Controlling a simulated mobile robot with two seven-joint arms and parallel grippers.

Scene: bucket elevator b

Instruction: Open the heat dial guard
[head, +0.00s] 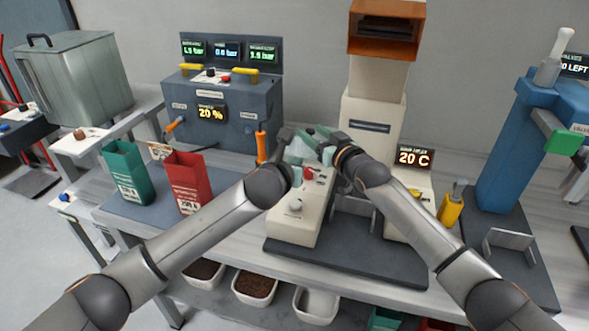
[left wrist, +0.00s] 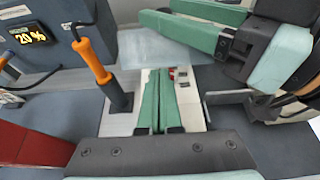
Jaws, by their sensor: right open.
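The heat dial guard looks like the pale see-through panel on the cream machine (head: 290,225). It shows among my grippers in the head view (head: 298,149) and as a bluish sheet in the left wrist view (left wrist: 165,50). My left gripper (head: 298,176) is over the machine's control top, with its green fingers (left wrist: 160,72) together and nothing visible between them. Their tips lie near the panel's lower edge; I cannot tell if they touch. My right gripper (head: 314,136) is open just above, its fingers across the panel's far side. The dial is not clearly visible.
An orange-handled lever (left wrist: 92,62) stands left of my left fingers. A teal box (head: 125,170) and a red box (head: 187,182) stand on the left bench. A 20 C display (head: 413,158) and a yellow handle (head: 450,208) are to the right.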

